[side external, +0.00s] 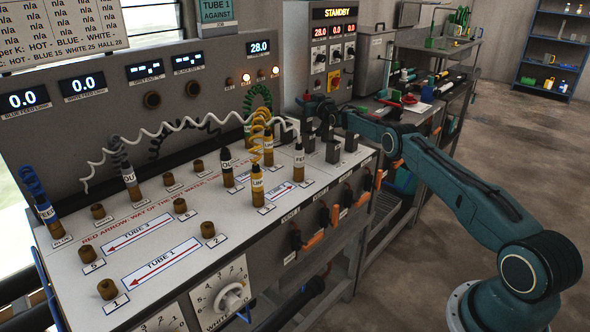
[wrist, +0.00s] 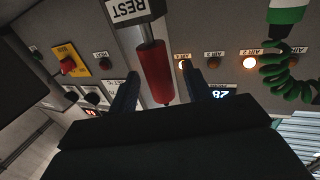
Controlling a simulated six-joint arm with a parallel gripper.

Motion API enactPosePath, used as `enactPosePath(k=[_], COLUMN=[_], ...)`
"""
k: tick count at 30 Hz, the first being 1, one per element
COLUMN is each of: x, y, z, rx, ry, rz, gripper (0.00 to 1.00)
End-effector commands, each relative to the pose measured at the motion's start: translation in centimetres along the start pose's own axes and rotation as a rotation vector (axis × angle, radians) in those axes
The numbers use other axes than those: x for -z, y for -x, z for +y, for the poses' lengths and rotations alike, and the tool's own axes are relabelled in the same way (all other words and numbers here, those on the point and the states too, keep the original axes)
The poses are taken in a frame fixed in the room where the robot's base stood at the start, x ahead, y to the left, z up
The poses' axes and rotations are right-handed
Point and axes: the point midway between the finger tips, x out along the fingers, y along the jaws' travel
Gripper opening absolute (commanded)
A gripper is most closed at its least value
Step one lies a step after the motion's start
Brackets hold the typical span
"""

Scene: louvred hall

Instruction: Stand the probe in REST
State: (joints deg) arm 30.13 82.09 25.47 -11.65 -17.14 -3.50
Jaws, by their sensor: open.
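The probe, a red cylinder (wrist: 155,72) on a grey shaft, shows in the wrist view, where the picture is upside down. Its shaft meets a grey holder beside the REST label (wrist: 133,10), and it looks upright there. How deep the shaft sits cannot be seen. My gripper (wrist: 162,76) is open, with one dark finger on each side of the red part; a gap shows on both sides. In the side view my gripper (side external: 317,108) is at the far end of the bench, and I cannot make out the probe there.
Several dark blocks (side external: 333,151) stand near my gripper. A black-capped tube (side external: 299,157), yellow tubes (side external: 258,188) and coiled leads (side external: 165,128) occupy the bench to the left. The panel (side external: 225,70) rises behind. A green coil (wrist: 285,70) hangs at the right of the wrist view.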

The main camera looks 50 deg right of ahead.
Motion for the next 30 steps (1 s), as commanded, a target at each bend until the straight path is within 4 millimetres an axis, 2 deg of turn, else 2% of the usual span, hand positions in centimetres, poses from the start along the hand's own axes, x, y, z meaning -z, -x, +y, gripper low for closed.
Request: enactPosePath(k=[22,30], x=[3.0,3.2], y=[3.0,3.3], z=[0.1,0.0], rx=[-0.001,-0.001], ry=[0.001,0.0], rz=[0.001,0.001], gripper=[0.49,0.49])
